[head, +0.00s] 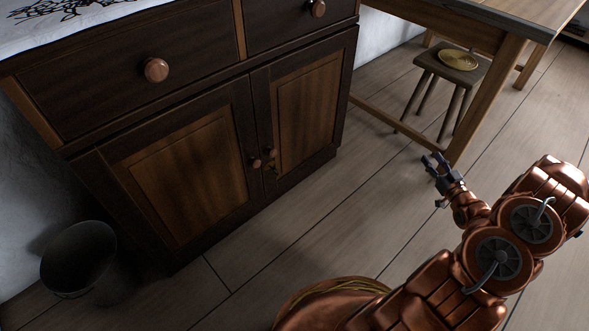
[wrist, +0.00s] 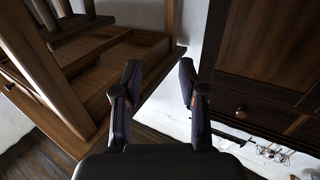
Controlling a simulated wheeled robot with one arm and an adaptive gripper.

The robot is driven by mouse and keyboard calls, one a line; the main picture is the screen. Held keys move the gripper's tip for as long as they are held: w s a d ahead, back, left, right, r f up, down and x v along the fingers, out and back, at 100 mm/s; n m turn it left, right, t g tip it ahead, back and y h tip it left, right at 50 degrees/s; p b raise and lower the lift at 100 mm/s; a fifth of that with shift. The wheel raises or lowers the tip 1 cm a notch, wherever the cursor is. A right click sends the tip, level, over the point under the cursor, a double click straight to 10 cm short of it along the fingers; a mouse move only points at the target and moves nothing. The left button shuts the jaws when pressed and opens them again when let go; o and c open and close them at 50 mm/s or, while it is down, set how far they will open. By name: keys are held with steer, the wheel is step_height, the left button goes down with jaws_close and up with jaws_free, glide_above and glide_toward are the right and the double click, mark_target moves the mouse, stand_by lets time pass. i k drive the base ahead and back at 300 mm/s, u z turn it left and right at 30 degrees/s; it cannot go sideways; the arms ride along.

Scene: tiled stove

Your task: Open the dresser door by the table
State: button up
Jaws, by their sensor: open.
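The dark wooden dresser (head: 140,130) stands at the left in the head view with its two lower doors shut. The right door (head: 306,105), on the table side, has a lighter brown panel and a small round knob (head: 270,153) near its left edge. A small key-like piece sits just below that knob. My gripper (head: 436,164) is open and empty, to the right of the door and apart from it, in front of the table. In the wrist view my open gripper (wrist: 160,85) has nothing between its fingers, with the dresser (wrist: 265,50) at the right.
The wooden table (head: 490,22) stands right of the dresser; its leg (head: 485,100) is close behind my gripper. A stool (head: 452,70) with a brass-coloured plate is under it. The floor before the doors is clear.

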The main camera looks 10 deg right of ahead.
mark_target(300, 97)
steer(key=u, duration=0.45)
steer(key=k, duration=0.95)
steer(key=u, duration=1.1)
steer(key=i, duration=1.1)
steer(key=z, duration=0.55)
